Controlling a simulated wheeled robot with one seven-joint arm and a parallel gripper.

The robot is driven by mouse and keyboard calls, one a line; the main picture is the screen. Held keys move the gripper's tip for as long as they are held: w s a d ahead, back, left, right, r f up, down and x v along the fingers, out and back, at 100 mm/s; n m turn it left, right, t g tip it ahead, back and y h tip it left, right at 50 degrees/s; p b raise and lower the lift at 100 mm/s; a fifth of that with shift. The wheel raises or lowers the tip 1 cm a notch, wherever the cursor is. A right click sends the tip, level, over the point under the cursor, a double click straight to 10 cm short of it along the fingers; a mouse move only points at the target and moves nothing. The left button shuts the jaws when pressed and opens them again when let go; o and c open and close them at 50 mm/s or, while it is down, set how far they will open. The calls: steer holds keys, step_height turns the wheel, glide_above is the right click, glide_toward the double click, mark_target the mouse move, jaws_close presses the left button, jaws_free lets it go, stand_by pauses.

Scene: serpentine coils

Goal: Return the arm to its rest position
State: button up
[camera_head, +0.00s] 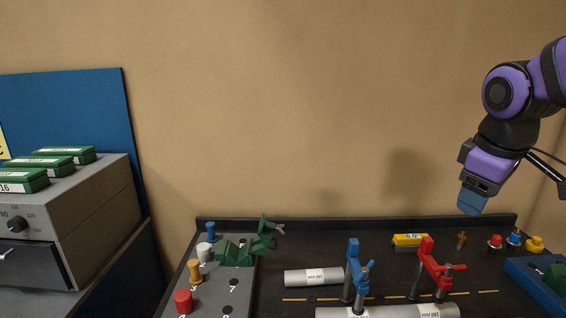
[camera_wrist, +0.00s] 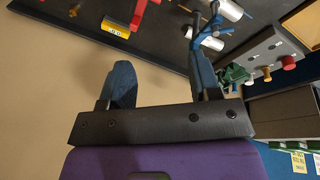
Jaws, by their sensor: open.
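My gripper (camera_head: 472,203) is raised at the right in the head view, above the back right of the dark bench tray (camera_head: 270,290) and apart from everything on it. The arm comes in from the right edge and the gripper points down. In the wrist view my gripper (camera_wrist: 165,82) has its two blue fingers spread wide with nothing between them. One fingertip is partly cut off from clear view against the bench things behind it.
A blue clamp (camera_head: 354,270) and a red clamp (camera_head: 430,268) stand by white cylinders (camera_head: 314,277). A green clamp (camera_head: 250,245) and coloured pegs (camera_head: 183,301) are at the left. A grey oven (camera_head: 75,200) bears green boxes (camera_head: 64,153). The air above the bench's middle is free.

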steer(key=s+a+r+m+t+y, duration=0.1)
steer(key=s+m, duration=0.5)
steer(key=s, duration=0.6)
steer(key=shift+s+a+r+m+t, duration=0.25)
steer(key=shift+a+m+t, duration=0.15)
steer(key=shift+a+t, duration=0.25)
steer(key=shift+w, duration=0.1)
steer(key=shift+c, duration=0.4)
